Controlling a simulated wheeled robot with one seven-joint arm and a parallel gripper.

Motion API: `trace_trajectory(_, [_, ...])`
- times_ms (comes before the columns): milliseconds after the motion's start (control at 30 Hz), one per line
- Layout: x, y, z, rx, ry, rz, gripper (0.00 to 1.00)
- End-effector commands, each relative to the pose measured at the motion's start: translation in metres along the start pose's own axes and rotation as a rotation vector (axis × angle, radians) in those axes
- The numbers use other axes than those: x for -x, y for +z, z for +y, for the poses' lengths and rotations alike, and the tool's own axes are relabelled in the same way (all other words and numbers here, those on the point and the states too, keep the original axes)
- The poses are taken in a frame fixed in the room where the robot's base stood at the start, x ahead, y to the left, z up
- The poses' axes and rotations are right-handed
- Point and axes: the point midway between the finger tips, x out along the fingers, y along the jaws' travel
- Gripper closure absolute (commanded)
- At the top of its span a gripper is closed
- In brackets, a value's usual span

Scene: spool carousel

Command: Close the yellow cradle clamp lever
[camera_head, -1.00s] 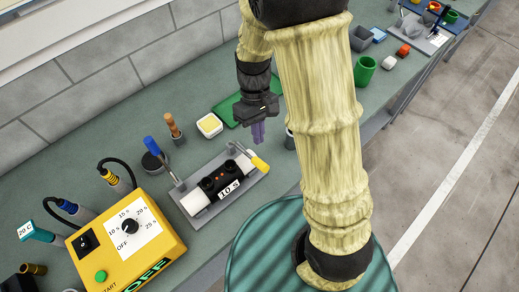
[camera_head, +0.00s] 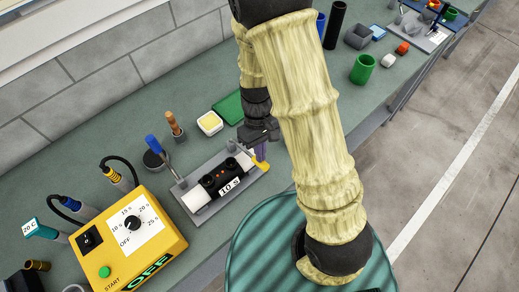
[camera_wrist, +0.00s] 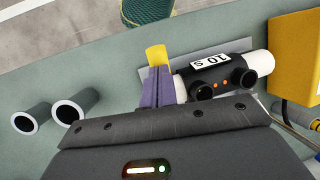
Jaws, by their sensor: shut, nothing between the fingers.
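The yellow clamp lever (camera_head: 261,166) is at the right end of the grey cradle (camera_head: 187,200). The cradle holds a black cylinder (camera_head: 217,178) with white ends and a "10 S" label. My gripper (camera_head: 261,154) is shut, with its purple fingers right at the yellow lever. In the wrist view the yellow lever (camera_wrist: 157,56) shows just beyond the fingertips, and the fingers hide its lower part. I cannot tell whether they touch.
A yellow control box (camera_head: 160,253) with a dial stands left of the cradle. A wooden-handled tool (camera_head: 173,124), a white-and-yellow container (camera_head: 210,123) and a green mat (camera_head: 229,107) lie behind. A green cup (camera_head: 364,69) stands further right on the bench.

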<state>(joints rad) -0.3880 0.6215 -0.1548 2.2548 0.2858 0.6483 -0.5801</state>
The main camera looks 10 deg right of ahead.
Motion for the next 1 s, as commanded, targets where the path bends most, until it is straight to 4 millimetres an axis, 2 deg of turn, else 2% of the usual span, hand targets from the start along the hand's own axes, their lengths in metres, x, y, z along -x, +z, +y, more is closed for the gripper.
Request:
trace_trajectory(200, [-0.030,0.005,0.006,-0.003,-0.002,-0.001,1.00])
trace_trajectory(333, [-0.039,0.007,0.008,-0.002,-0.001,0.000,1.00])
trace_trajectory(767, [-0.043,0.011,0.007,-0.002,-0.003,-0.009,1.00])
trace_trajectory(1000, [-0.027,0.015,0.007,-0.001,-0.003,-0.007,1.00])
